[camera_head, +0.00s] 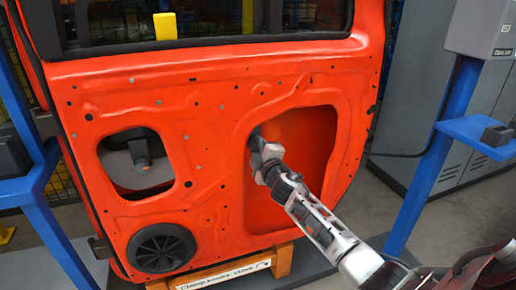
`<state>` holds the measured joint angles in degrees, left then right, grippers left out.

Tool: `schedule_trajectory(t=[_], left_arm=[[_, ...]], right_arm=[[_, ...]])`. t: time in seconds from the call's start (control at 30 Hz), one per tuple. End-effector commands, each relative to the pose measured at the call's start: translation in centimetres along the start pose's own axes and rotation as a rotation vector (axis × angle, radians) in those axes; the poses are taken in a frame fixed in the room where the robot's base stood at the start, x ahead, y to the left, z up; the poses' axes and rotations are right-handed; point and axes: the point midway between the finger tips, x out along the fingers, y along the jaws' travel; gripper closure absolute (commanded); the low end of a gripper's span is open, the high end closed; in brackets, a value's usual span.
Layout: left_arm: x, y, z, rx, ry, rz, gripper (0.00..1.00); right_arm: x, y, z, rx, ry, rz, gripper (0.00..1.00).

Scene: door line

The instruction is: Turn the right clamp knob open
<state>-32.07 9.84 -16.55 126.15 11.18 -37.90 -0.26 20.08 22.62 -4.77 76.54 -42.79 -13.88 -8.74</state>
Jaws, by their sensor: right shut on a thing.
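A large orange-red door panel (215,100) stands upright before me. My right arm comes in from the lower right, and my right gripper (265,157) is at the left edge of the panel's right recess (305,145). It is shut on a small dark thing, which I take to be the right clamp knob (257,141). The fingers hide most of it, so its turn angle cannot be told. My left gripper is not in view.
Blue posts (440,150) stand on both sides of the panel. A grey box (482,27) is on the right post, with a dark block (497,135) on its bracket below. A wooden support (283,262) with a label is under the panel. A black round speaker (161,248) sits lower left.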

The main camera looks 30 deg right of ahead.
Motion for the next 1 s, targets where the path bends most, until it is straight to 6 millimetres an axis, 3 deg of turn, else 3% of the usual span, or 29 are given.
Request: schedule_trajectory(t=[0.57, 0.6, 0.67, 1.0], left_arm=[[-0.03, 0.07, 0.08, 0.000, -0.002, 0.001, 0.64], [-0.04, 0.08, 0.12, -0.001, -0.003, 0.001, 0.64], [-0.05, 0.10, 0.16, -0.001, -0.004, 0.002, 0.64], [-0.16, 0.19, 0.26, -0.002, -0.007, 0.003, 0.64]], right_arm=[[-0.06, -0.23, 0.07, -0.039, -0.001, -0.004, 0.89], [-0.06, -0.23, 0.07, -0.039, -0.001, -0.004, 0.64], [-0.06, -0.23, 0.07, -0.038, -0.001, -0.004, 0.47], [-0.23, -0.08, 0.01, -0.035, 0.000, -0.002, 0.45]])
